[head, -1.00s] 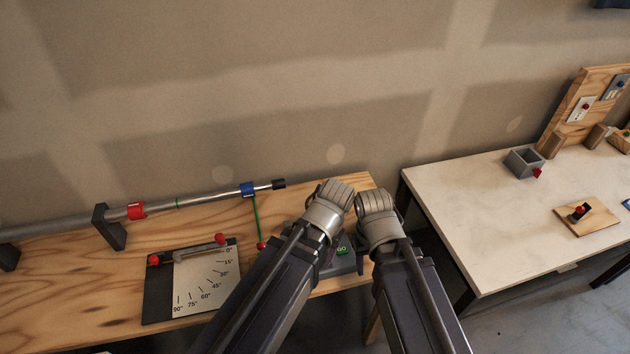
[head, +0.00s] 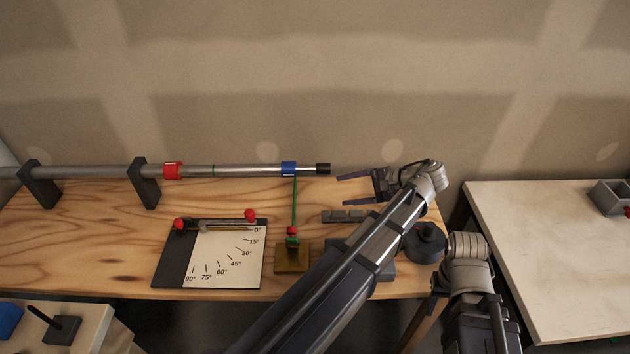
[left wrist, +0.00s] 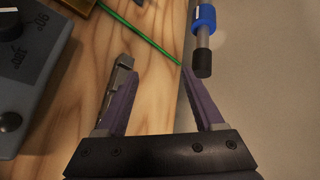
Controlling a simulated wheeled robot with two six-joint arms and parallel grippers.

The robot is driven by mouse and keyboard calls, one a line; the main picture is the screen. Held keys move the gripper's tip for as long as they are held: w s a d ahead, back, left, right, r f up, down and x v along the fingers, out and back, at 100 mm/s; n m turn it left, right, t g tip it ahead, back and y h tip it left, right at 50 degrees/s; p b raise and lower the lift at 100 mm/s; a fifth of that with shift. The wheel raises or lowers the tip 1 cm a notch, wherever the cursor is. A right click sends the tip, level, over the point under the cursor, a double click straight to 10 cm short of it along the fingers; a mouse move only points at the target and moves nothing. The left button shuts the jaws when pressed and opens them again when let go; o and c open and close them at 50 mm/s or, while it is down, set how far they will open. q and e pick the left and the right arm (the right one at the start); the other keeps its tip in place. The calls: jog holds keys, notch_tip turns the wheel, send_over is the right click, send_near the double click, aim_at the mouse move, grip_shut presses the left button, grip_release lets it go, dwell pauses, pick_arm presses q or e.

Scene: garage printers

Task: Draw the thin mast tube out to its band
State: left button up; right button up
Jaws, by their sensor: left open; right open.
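The mast lies level along the back of the wooden bench, with a thick tube at left and a middle tube (head: 240,171) between the red collar (head: 172,171) and the blue collar (head: 289,168). A green band (head: 213,170) rings the middle tube. The thin mast tube (head: 306,169) shows as a short length ending in a black cap (head: 323,168); no band shows on it. My left gripper (head: 341,190) is open and empty, right of and slightly below the cap. In the left wrist view the cap (left wrist: 202,62) is beyond the right finger. My right gripper is hidden behind its wrist.
Dark brackets (head: 145,183) support the mast. A green line (head: 294,205) runs from the blue collar toward a brass block (head: 292,258). An angle board (head: 225,257) lies in front. A grey bar (head: 348,216) lies below my left gripper. A pale table (head: 540,230) stands right.

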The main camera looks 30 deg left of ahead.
aim_at(313, 169)
pick_arm(q)
jog(key=a+y+b, duration=0.1)
jog(key=a, duration=0.2)
jog(key=w+a+g+y+b, duration=0.1)
jog(key=a+b, duration=0.1)
jog(key=a, duration=0.2)
jog(key=w+a+g+y+b, duration=0.1)
jog(key=a+b, duration=0.1)
jog(key=a, duration=0.2)
jog(key=shift+w+r+n+y, duration=0.15)
jog(key=shift+r+n+y, duration=0.1)
jog(key=shift+n+y, duration=0.05)
jog(key=shift+x, duration=0.8)
pick_arm(e)
notch_tip(313, 169, down, 7)
jog(key=shift+r, duration=0.1)
pick_arm(q)
grip_shut()
